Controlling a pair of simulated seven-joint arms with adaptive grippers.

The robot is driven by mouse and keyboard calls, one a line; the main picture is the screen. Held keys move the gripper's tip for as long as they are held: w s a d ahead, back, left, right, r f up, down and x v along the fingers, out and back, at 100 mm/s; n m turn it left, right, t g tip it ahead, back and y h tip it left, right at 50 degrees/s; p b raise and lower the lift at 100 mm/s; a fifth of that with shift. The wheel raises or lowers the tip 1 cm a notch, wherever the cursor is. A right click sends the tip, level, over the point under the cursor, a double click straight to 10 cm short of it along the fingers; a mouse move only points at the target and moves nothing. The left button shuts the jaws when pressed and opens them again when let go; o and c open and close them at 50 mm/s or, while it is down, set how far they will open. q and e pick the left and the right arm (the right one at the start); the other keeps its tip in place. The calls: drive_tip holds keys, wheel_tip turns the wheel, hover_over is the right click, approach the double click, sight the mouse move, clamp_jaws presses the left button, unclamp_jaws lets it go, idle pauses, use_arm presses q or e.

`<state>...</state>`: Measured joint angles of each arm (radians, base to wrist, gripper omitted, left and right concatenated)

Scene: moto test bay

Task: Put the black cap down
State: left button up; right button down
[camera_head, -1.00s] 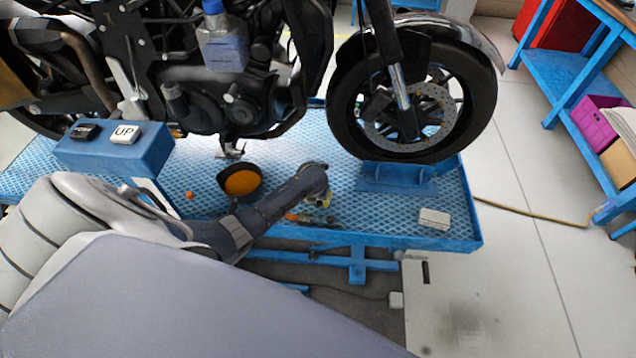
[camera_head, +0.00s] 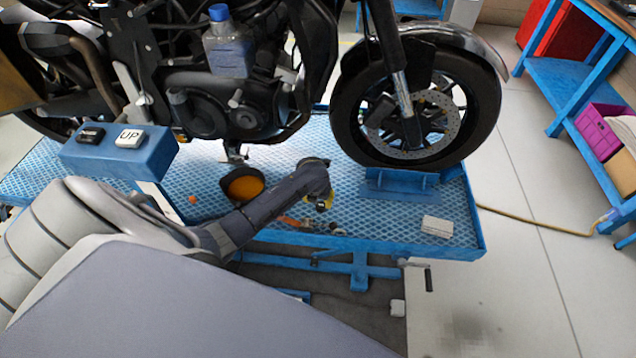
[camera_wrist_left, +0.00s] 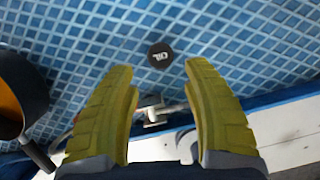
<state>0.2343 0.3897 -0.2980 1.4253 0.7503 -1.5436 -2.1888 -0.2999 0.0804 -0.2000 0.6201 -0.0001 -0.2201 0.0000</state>
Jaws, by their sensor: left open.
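The black cap (camera_wrist_left: 160,57), round with white lettering, lies on the blue mesh-patterned platform (camera_head: 390,215) in the left wrist view. My left gripper (camera_wrist_left: 160,68) has its two yellow fingers spread wide and nothing between them. The cap shows just beyond the fingertips, centred on the gap and apart from both fingers. In the head view my left gripper (camera_head: 322,203) points down over the platform, left of the front wheel. I cannot make out the cap in that view. My right gripper is not in view.
A dark pan with an orange inside (camera_head: 243,186) stands left of the gripper, partly behind my arm. Small parts (camera_head: 305,224) lie near the platform's front edge. A white box (camera_head: 437,227) sits at the right. The motorcycle (camera_head: 240,100) stands behind.

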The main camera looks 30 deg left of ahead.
use_arm(q)
drive_tip(key=shift+v, duration=2.45)
